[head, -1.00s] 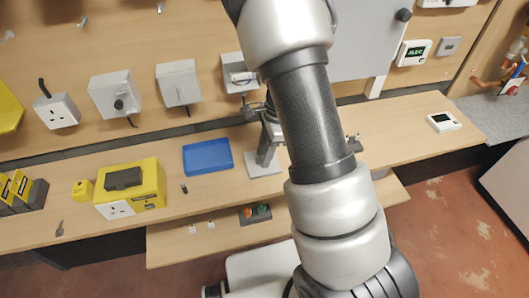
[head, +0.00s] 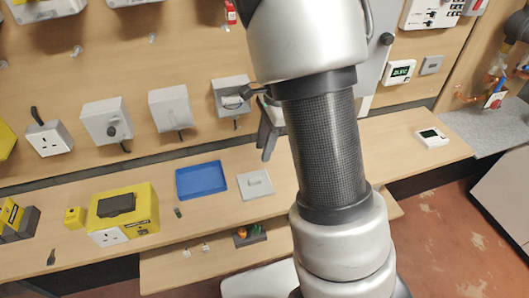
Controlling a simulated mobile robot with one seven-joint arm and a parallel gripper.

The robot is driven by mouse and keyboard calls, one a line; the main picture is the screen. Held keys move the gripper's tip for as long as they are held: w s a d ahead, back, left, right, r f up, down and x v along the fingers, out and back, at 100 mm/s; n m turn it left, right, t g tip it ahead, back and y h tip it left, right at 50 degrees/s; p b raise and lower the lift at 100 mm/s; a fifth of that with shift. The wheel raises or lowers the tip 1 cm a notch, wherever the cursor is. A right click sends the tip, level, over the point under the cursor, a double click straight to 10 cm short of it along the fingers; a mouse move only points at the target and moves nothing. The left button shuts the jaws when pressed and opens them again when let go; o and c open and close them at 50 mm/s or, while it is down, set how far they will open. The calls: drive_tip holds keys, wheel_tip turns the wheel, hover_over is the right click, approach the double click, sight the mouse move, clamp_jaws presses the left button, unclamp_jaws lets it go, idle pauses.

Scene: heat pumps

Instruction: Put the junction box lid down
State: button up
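The junction box lid (head: 256,184), a pale grey square plate with a small raised strip in its middle, lies flat on the wooden bench, right of the blue tray (head: 202,180). An open grey junction box (head: 231,97) is on the wall board above it. My gripper (head: 269,132) is partly in view left of my arm, above and apart from the lid.
A yellow box (head: 123,214) with a dark top item stands left of the tray. A lower shelf holds a small block with coloured buttons (head: 249,235). A white thermostat (head: 432,138) lies on the bench at right. Bench right of my arm is largely clear.

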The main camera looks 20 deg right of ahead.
drive_tip(key=s+a+r+n+t+h, duration=0.2)
drive_tip(key=s+r+n+t, duration=0.3)
drive_tip(key=s+r+n, duration=1.2)
wheel_tip(320, 180, up, 2)
drive_tip(key=shift+s+a+r+n+t, duration=0.1)
drive_tip(key=shift+s+a+n+t, duration=0.3)
drive_tip(key=shift+s, duration=0.55)
drive_tip(key=shift+c, duration=0.2)
